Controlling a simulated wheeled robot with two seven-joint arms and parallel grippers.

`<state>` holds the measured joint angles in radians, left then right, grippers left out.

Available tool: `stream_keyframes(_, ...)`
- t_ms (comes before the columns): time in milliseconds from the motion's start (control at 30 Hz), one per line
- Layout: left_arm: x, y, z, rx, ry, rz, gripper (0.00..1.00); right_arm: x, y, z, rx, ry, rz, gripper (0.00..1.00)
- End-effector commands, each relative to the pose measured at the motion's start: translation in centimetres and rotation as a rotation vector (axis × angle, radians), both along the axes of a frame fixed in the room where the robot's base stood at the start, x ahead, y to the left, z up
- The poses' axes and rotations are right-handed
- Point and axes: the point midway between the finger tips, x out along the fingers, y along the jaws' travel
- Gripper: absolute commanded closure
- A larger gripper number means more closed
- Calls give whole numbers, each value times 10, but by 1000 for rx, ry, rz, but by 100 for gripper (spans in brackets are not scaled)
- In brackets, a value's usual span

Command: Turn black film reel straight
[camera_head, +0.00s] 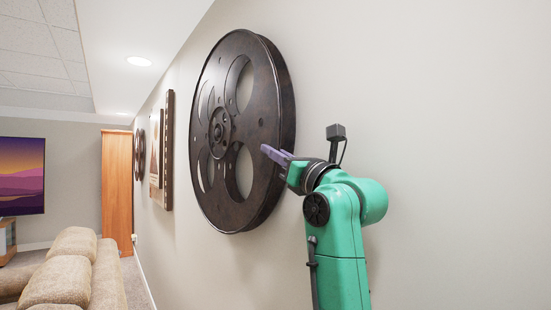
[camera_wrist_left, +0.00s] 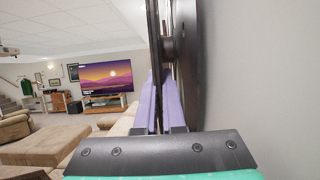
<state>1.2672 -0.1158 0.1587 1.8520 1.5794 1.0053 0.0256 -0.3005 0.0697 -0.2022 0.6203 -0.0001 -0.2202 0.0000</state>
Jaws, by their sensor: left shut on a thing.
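The black film reel (camera_head: 262,122) hangs on the pale wall, a large dark round disc with several big holes and a hub in the middle. Its holes sit roughly two above and two below the hub. My left gripper (camera_head: 275,153) has its purple fingers at the reel's right side, near the lower right hole, and is shut on the reel. In the left wrist view the reel (camera_wrist_left: 187,60) shows edge-on, with the fingers (camera_wrist_left: 160,103) at its front plate. The exact contact is partly hidden. My right gripper is not in view.
Framed pictures (camera_head: 167,150) and another dark reel (camera_head: 139,153) hang farther along the same wall. A beige sofa (camera_head: 65,270) stands at the lower left, with a television (camera_head: 22,175) and a wooden door or panel (camera_head: 117,185) beyond. The wall right of the reel is bare.

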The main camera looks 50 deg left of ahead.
Motion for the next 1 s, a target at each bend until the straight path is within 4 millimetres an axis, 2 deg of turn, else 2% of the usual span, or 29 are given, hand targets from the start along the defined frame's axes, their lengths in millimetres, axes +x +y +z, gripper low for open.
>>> stream_keyframes(200, 0, 0, 1, -3, 1, 0, 100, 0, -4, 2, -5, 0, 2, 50)
stream_keyframes(233, 0, 0, 1, -3, 1, 0, 82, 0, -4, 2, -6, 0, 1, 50)
stream_keyframes(267, 0, 0, 1, -3, 1, 0, 71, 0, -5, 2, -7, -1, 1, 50)
stream_keyframes(300, 0, 0, 1, -3, 0, 0, 64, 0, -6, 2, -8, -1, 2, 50)
stream_keyframes(667, 0, -5, -2, -3, 1, -2, 64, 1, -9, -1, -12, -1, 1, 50)
stream_keyframes(767, 0, -20, -11, -2, 2, -4, 64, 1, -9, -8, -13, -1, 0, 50)
stream_keyframes(1000, -6, -86, -39, -3, 2, -6, 64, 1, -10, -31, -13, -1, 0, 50)
